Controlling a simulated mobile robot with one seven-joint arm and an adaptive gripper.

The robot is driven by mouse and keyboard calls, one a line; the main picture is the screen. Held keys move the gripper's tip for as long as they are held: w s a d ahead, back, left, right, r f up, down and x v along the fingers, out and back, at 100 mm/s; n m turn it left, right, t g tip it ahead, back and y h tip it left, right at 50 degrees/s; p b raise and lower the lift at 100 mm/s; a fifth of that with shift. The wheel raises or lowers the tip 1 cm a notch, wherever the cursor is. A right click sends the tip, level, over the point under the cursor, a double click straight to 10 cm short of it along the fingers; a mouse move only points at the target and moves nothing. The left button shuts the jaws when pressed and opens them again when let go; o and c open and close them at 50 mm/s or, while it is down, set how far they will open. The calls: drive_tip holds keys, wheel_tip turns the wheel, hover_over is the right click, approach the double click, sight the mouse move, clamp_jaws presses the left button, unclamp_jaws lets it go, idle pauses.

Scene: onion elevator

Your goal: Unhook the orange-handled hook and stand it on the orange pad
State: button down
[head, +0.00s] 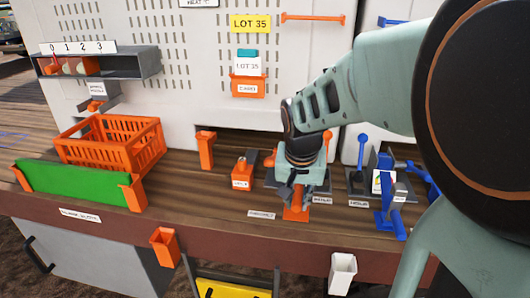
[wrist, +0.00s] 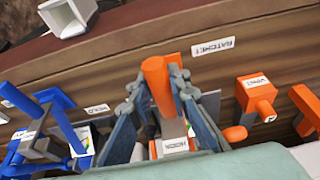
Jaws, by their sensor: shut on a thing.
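My gripper (head: 292,188) is low over the bench, in front of the grey panel. In the wrist view its two fingers (wrist: 158,98) close on either side of an orange cylindrical handle (wrist: 157,78), which I take for the hook's handle. The handle also shows orange below my gripper in the head view (head: 297,213). A white label reading HOOK (wrist: 175,145) lies behind the handle in the wrist view. The hook's far end is hidden by my fingers and wrist. I cannot single out the orange pad in either view.
An orange block labelled VALVE (head: 242,175) and an orange post (head: 206,148) stand to the left. Blue levers and fixtures (head: 385,195) stand close on the right. An orange crate (head: 110,140) and green panel (head: 80,183) are further left. A white bin (head: 342,272) hangs at the front edge.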

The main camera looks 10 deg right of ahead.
drive_tip(key=shift+f+b, duration=1.65)
drive_tip(key=shift+f, duration=0.95)
drive_tip(key=c, duration=1.7)
unclamp_jaws()
drive_tip(key=shift+c, duration=0.2)
